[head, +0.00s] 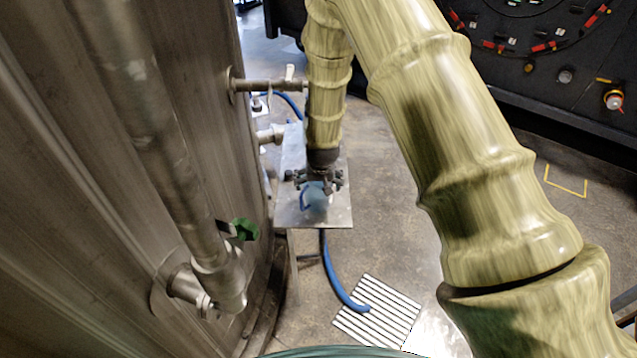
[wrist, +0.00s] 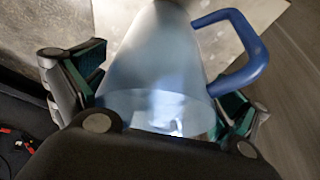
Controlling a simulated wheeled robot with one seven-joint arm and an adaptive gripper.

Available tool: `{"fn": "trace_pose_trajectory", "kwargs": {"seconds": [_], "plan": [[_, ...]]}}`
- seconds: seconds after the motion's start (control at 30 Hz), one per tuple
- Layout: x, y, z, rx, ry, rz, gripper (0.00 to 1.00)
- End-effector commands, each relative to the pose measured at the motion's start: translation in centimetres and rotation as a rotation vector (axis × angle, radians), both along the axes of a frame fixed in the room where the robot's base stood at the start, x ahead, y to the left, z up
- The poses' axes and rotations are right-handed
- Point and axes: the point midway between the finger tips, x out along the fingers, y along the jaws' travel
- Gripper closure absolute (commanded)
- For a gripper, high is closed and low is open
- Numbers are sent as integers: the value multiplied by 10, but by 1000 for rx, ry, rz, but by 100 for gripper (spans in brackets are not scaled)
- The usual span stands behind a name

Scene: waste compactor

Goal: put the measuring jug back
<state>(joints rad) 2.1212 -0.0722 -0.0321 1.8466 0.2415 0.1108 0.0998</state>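The measuring jug (head: 317,197) is translucent pale blue with a darker blue handle. In the head view it shows at the small metal table, under my gripper (head: 318,182), which partly hides it. In the wrist view the jug (wrist: 160,75) lies between the two spread fingers of my gripper (wrist: 160,85), with its wide rim toward the camera. Its handle (wrist: 258,62) sticks out to the right. A narrow gap shows between the left green pad and the jug. The right pad looks close to the jug; I cannot tell whether it touches.
The metal table (head: 290,215) stands beside a large steel tank (head: 130,200). The tank carries a green-handled valve (head: 244,230) and a pipe (head: 262,86). A blue hose (head: 338,280) runs down to a floor grate (head: 378,312). Open floor lies right of the table.

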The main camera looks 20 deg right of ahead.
Motion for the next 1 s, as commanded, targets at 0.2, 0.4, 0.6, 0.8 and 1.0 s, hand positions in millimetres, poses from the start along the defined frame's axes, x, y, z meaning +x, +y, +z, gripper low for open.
{"fn": "trace_pose_trajectory", "kwargs": {"seconds": [0.2, 0.4, 0.6, 0.8, 1.0], "plan": [[0, 0, 0, 0, 0, 0, 0], [-1, 0, 4, 0, -1, 0, 0], [-7, 2, 21, -1, -2, 0, 0], [-16, 3, 42, -1, -2, 0, 0], [-25, 5, 64, 0, -1, 0, 0]]}}
